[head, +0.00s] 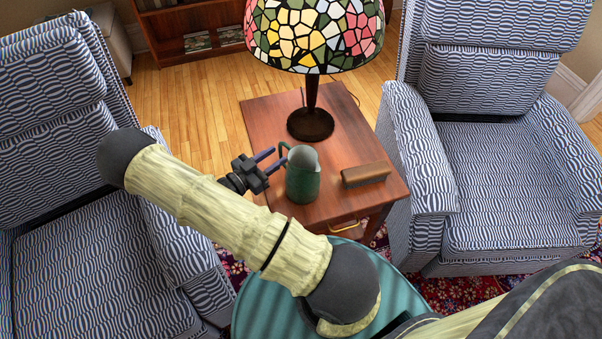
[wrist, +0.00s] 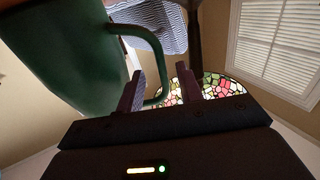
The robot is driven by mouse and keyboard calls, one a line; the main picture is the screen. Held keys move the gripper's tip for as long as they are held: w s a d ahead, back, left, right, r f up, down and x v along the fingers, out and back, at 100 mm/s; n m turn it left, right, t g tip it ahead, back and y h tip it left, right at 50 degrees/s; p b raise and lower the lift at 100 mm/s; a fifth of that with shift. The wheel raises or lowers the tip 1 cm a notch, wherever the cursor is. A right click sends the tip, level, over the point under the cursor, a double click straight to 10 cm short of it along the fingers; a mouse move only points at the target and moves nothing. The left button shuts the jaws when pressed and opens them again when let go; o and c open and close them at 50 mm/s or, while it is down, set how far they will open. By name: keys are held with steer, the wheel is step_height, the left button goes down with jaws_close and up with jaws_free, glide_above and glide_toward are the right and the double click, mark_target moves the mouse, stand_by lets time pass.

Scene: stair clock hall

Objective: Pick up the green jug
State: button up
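The green jug (head: 303,178) stands upright on the wooden side table (head: 262,112), its handle facing left toward my gripper. My gripper (head: 268,160) is just left of the jug, its two fingers apart near the handle. In the wrist view the jug (wrist: 62,50) fills the upper left, and its handle (wrist: 158,62) reaches down near the left finger. In that view my gripper (wrist: 160,92) is open, with a wide gap between the fingers. The handle's lower part appears in or behind this gap; I cannot tell whether it touches a finger.
A stained-glass lamp (head: 311,118) stands behind the jug on the table. A wooden brush (head: 365,175) lies right of the jug. Patterned armchairs flank the table, one on the left (head: 50,130) and one on the right (head: 490,180). The table's back left corner is bare.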

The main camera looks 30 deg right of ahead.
steer(key=d, duration=0.3)
steer(key=w+d, duration=0.1)
steer(key=d, duration=0.1)
steer(key=shift+r, duration=0.3)
stand_by(0.4)
jaws_close()
steer(key=shift+r, duration=0.1)
stand_by(1.1)
